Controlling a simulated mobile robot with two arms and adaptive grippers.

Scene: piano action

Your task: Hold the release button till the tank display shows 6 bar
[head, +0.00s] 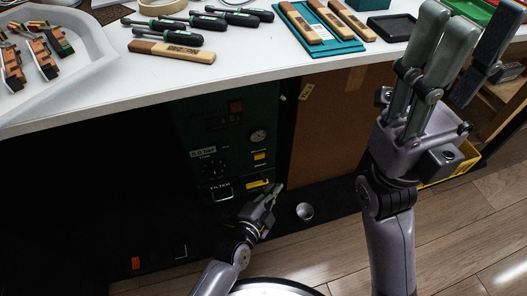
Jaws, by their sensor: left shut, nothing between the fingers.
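A dark green tank unit (192,125) stands in shadow under the bench. Its front has a dark display (230,122) with a faint red reading too dim to read. A pale label (202,152) ends in "bar"; its digits are unclear. There are two yellow patches, an upper one (259,156) and a lower one (257,183); I cannot tell which is the release button. My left gripper (273,190) is shut and empty, its tips just right of the lower yellow patch. I cannot tell whether they touch the panel. My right gripper (468,42) is raised at right, fingers spread and empty.
The white bench top (95,75) holds screwdrivers (200,22), a wooden-handled tool (172,51), a teal tray (325,42) and a pale tray (60,60) with action parts. A small metal cup (305,211) is below, right of my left gripper. A yellow bin (462,163) is behind my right arm.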

